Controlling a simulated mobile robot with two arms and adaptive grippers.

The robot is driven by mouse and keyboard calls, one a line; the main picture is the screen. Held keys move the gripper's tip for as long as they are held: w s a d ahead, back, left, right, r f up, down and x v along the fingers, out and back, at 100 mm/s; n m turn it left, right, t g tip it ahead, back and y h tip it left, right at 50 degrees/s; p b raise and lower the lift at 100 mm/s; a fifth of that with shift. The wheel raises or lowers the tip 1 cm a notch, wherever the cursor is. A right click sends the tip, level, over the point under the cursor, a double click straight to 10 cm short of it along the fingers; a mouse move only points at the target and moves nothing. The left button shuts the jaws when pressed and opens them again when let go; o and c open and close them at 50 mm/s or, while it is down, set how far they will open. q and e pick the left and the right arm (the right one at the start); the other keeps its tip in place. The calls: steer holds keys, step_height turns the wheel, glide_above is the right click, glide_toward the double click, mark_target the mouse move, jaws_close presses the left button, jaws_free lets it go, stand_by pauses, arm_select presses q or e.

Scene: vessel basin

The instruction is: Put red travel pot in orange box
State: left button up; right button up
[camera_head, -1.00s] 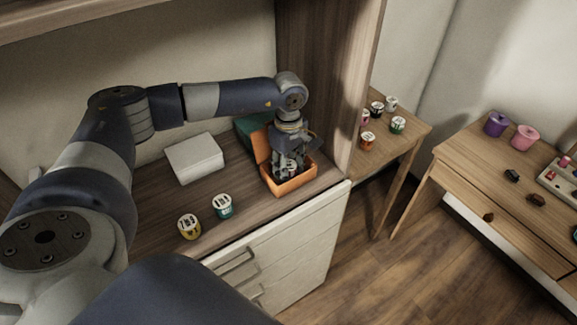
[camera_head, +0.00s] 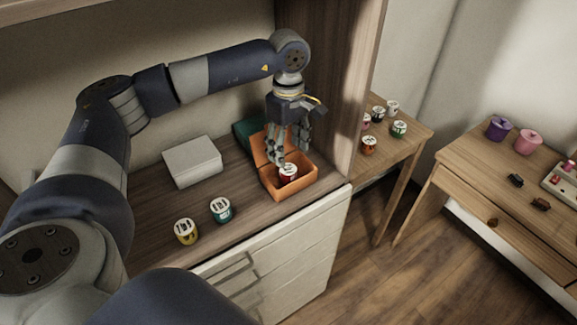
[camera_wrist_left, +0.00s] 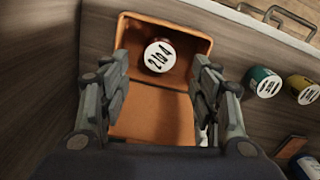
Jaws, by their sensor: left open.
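The red travel pot (camera_head: 288,172) with a white lettered lid stands inside the orange box (camera_head: 290,191), whose lid is open at the back. In the left wrist view the pot (camera_wrist_left: 160,56) sits in the box (camera_wrist_left: 198,43), near its far wall. My left gripper (camera_head: 292,158) is open above the box. In the left wrist view its two fingers (camera_wrist_left: 162,72) are spread wide on either side of the box, with nothing between them, apart from the pot. My right gripper does not show.
A teal pot (camera_head: 221,211) and a yellow pot (camera_head: 186,232) stand left of the box on the cabinet top. A white box (camera_head: 193,161) lies behind them, and a green box (camera_head: 246,130) stands behind the orange one. A wooden upright (camera_head: 325,95) rises at the right.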

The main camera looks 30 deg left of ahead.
mark_target(288, 169)
arm_select(q)
step_height(288, 169, up, 4)
steer(key=shift+f+b, duration=0.15)
steer(key=shift+b, duration=0.15)
stand_by(0.4)
